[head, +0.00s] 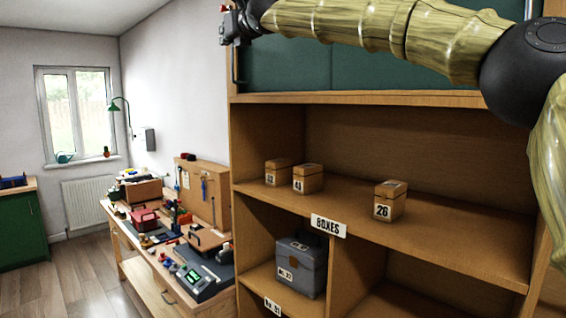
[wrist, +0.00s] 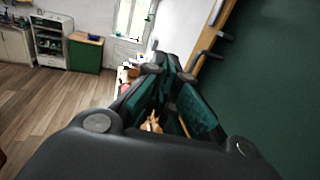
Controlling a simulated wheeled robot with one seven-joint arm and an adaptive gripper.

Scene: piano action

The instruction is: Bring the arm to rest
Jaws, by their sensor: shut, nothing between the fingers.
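My arm (head: 390,27) reaches across the top of the head view from the right. My gripper (head: 237,25) is at its left end, high up by the left edge of the shelf unit's green doors. In the wrist view my gripper (wrist: 172,72) has its dark fingers drawn together at the tips, with nothing held. It points out past the unit toward the room. The fingers hide part of the workbench in the wrist view.
The wooden shelf unit (head: 400,98) holds small numbered boxes (head: 390,200) and a grey box (head: 301,266). Green doors (head: 285,65) are close to my arm. A cluttered workbench (head: 165,285) stands to the left. Open floor (head: 60,285) lies beyond it.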

